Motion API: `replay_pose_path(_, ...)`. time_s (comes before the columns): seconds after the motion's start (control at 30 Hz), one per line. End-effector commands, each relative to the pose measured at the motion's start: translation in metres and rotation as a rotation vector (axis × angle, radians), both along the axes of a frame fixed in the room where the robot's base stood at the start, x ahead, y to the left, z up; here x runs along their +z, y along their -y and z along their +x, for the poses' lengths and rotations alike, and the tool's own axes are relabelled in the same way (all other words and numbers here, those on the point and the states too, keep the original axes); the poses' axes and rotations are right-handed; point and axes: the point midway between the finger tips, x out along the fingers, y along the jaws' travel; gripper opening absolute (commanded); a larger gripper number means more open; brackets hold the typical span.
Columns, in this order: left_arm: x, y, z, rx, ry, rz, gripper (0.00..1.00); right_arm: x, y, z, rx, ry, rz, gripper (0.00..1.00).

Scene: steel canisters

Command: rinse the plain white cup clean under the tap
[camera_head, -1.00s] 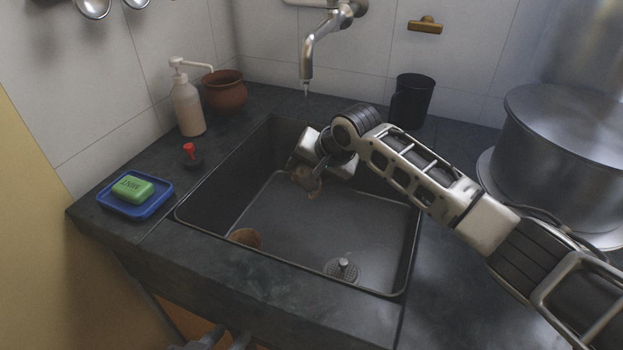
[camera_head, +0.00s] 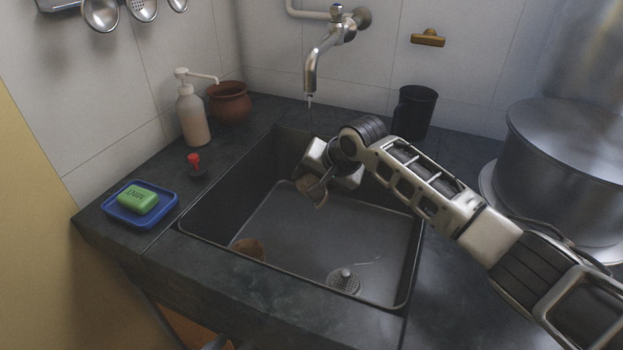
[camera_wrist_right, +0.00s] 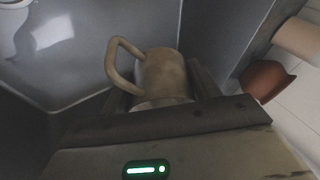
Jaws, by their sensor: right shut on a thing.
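My right gripper (camera_head: 325,172) is shut on a cup (camera_head: 313,191) inside the sink, below and slightly in front of the tap (camera_head: 312,75). The cup is coated brownish-beige and looks tilted; its inside cannot be made out. In the right wrist view the cup (camera_wrist_right: 162,75) sits between the fingers (camera_wrist_right: 165,92), its loop handle to the left. The tap has a short pale drip at its spout, with no full stream visible. The sink (camera_head: 300,235) is dark, with a drain piece (camera_head: 344,280) near its front right. My left gripper does not show.
A brown rounded object (camera_head: 249,248) lies in the sink's front left. A soap dispenser (camera_head: 193,115), brown pot (camera_head: 230,103), red-topped stopper (camera_head: 195,165) and blue soap dish (camera_head: 140,205) stand left. A black mug (camera_head: 415,112) and large steel canister (camera_head: 570,150) stand right.

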Motion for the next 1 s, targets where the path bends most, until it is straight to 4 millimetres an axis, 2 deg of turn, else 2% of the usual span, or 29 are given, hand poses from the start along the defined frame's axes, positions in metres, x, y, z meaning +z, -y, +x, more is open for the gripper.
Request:
replay_pose_path(0.37, 0.005, 0.0, 0.0, 0.0, 0.0, 0.0, 0.34, 0.0, 0.004, 0.001, 0.0, 0.0, 0.0, 0.37)
replay_pose_path(1.0, 0.016, 0.0, 0.0, 0.0, 0.003, 0.0, 0.34, 0.0, -0.008, -0.001, 0.0, 0.001, 0.001, 0.37)
